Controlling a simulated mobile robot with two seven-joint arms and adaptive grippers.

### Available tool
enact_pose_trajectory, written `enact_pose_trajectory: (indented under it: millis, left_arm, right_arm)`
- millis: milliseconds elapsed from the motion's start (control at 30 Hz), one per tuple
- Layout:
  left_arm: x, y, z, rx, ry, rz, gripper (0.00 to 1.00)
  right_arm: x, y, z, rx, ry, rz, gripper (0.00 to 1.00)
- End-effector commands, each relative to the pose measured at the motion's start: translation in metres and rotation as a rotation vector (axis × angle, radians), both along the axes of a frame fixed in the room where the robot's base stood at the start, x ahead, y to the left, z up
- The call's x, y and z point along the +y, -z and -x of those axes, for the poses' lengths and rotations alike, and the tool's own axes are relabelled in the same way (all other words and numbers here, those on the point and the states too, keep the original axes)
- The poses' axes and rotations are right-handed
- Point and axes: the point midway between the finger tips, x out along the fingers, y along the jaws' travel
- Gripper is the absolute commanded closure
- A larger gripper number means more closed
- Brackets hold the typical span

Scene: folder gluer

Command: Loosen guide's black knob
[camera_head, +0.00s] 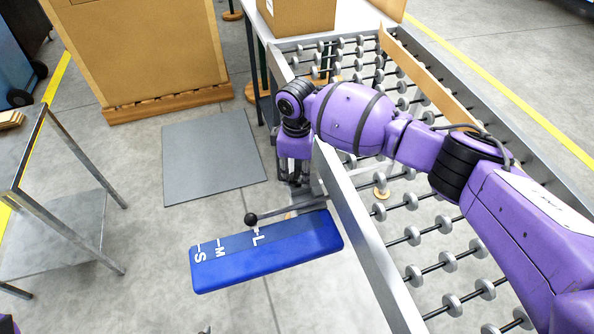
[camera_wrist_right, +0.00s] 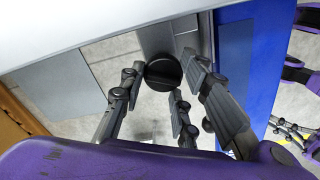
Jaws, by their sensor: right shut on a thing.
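My right gripper (camera_head: 295,180) reaches down beside the conveyor's near side rail. The right wrist view shows its fingers (camera_wrist_right: 172,92) shut around a round black knob (camera_wrist_right: 163,71). In the head view the gripper hides this knob. Below it a grey bar (camera_head: 290,209) runs out over a blue panel (camera_head: 275,255) marked S, M and L. The bar ends in a black ball (camera_head: 250,219) near the L. A small dark tip (camera_head: 205,330) at the bottom edge may be my left gripper; its state does not show.
The roller conveyor (camera_head: 348,225) fills the right side, with a wooden guide board (camera_head: 430,75) along it. A metal cart (camera_head: 60,232) stands at left. A large cardboard box (camera_head: 145,45) sits on a pallet behind. A grey floor mat (camera_head: 212,155) lies on open floor.

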Motion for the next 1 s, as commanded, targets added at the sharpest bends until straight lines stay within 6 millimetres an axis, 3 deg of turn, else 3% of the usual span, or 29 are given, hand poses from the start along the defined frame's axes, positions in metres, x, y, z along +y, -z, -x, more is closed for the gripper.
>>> enact_pose_trajectory:
  millis: [400,1000]
  left_arm:
    - [0.0001,0.0,0.0017,0.003,0.0,0.0,1.0]
    - [0.0004,-0.0006,0.0012,0.001,-0.001,-0.001,1.0]
  right_arm:
    - [-0.0023,-0.0038,-0.0074,-0.016,-0.233,0.003,0.96]
    - [0.0002,-0.0055,-0.0086,-0.022,-0.29,0.001,0.96]
